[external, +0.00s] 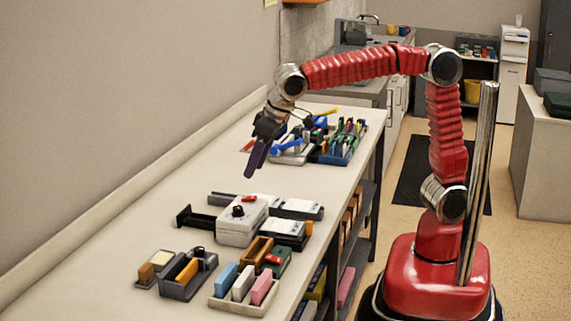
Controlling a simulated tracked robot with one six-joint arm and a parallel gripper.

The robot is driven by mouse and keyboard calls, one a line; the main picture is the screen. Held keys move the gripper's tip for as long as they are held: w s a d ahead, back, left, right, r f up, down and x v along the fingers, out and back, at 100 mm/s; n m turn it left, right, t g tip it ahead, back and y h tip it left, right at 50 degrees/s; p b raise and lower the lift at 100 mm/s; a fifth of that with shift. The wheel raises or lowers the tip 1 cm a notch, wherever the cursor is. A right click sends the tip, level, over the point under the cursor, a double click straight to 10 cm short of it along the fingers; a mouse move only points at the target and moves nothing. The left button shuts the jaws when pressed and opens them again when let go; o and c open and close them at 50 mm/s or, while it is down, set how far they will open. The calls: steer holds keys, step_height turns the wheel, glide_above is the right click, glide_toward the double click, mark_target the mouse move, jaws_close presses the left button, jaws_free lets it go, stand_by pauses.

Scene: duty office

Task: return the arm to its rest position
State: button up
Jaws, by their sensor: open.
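My red arm (365,66) reaches out over the long pale table (165,225) from its base at the right. My gripper (257,158) hangs at the end of the arm, pointing down and a little left, in the air above the table. The jaws are open and I see nothing held between them. From this side the fingers overlap, so the gap between them is hard to see.
A grey-white device with a black knob (241,222) stands below the gripper. Nearer are a tray of coloured blocks (242,286) and small holders (186,275). Behind are trays of tools (342,143).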

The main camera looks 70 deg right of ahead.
steer(key=s+d+f, duration=0.3)
steer(key=s+d, duration=0.7)
steer(key=s, duration=0.1)
steer(key=s+d+f+t, duration=0.1)
steer(key=s+d+f, duration=0.2)
steer(key=s+d, duration=0.7)
steer(key=shift+s+d+n, duration=0.3)
steer(key=shift+s+d, duration=0.05)
steer(key=shift+s, duration=0.7)
steer(key=shift+f, duration=0.1)
steer(key=shift+c, duration=0.5)
stand_by(1.0)
